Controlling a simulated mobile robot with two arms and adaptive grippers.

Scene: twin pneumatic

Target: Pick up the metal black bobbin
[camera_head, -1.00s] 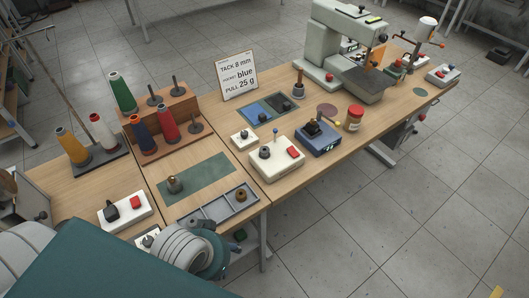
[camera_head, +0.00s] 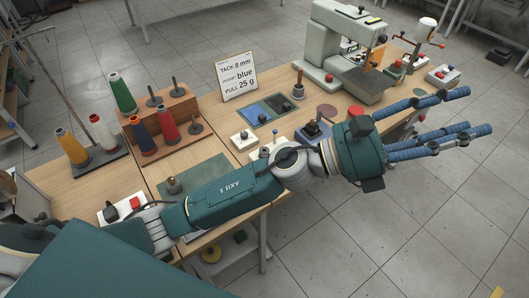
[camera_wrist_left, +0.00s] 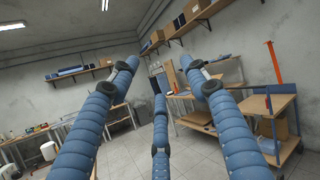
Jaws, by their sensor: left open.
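I cannot surely pick out the metal black bobbin. A small dark piece (camera_head: 286,106) lies on the dark half of the blue-and-dark mat on the bench and may be it. A brownish metal piece (camera_head: 173,184) stands on the green mat (camera_head: 207,172), behind my left forearm. My left gripper (camera_head: 462,121) has blue segmented fingers, spread open and empty, reaching right beyond the bench's front edge, far from both pieces. In the left wrist view its fingers (camera_wrist_left: 160,75) point toward the room with nothing between them. My right gripper is not in view.
A sign (camera_head: 238,77), a sewing machine (camera_head: 340,45), thread cones (camera_head: 121,92) on racks and a white button box (camera_head: 243,139) stand on the bench (camera_head: 155,165). My left arm hides the grey tray area and part of the blue device (camera_head: 314,131). Floor is free at right.

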